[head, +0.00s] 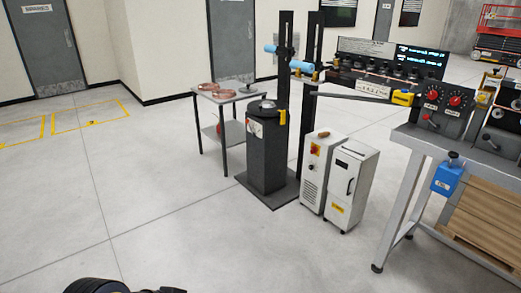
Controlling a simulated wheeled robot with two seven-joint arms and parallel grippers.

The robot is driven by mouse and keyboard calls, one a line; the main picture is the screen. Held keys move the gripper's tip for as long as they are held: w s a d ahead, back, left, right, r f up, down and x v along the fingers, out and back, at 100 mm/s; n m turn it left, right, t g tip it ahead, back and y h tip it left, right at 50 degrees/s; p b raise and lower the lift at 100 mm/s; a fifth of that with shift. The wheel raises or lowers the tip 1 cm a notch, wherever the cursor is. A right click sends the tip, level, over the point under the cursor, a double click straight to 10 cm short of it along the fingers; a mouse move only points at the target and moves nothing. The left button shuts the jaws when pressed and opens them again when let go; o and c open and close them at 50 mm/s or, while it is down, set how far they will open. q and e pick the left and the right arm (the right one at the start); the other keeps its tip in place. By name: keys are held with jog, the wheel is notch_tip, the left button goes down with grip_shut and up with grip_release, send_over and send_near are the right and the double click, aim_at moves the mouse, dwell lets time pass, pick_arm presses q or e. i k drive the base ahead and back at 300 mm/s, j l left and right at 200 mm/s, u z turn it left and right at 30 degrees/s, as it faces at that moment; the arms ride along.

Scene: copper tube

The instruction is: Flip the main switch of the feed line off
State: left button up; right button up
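A white cabinet (313,176) stands on the floor right of centre, with a small red switch on a yellow plate (314,150) near its top. A grey control box (442,108) on the bench at the right carries two red knobs, one at the left (432,97) and one at the right (455,101). Their labels are too small to read, so I cannot tell which of these is the feed line's main switch, or its position. Dark parts of my own arm show at the bottom left edge. Neither gripper's fingertips are visible.
A black post stand (268,150) stands left of the cabinet, beside a small table (242,97) with copper coils (226,95). A second white cabinet (351,184) stands right of the first. A bench (403,190) fills the right side.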

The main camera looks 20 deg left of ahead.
aim_at(314, 149)
jog(key=u, duration=0.2)
jog(key=i, duration=0.75)
jog(key=i+j, duration=0.1)
jog(key=i, duration=0.65)
jog(key=i+j+z, duration=0.1)
jog(key=i, duration=0.7)
jog(key=i+j, duration=0.1)
jog(key=i, duration=0.65)
jog(key=i+j, duration=0.1)
jog(key=i, duration=0.65)
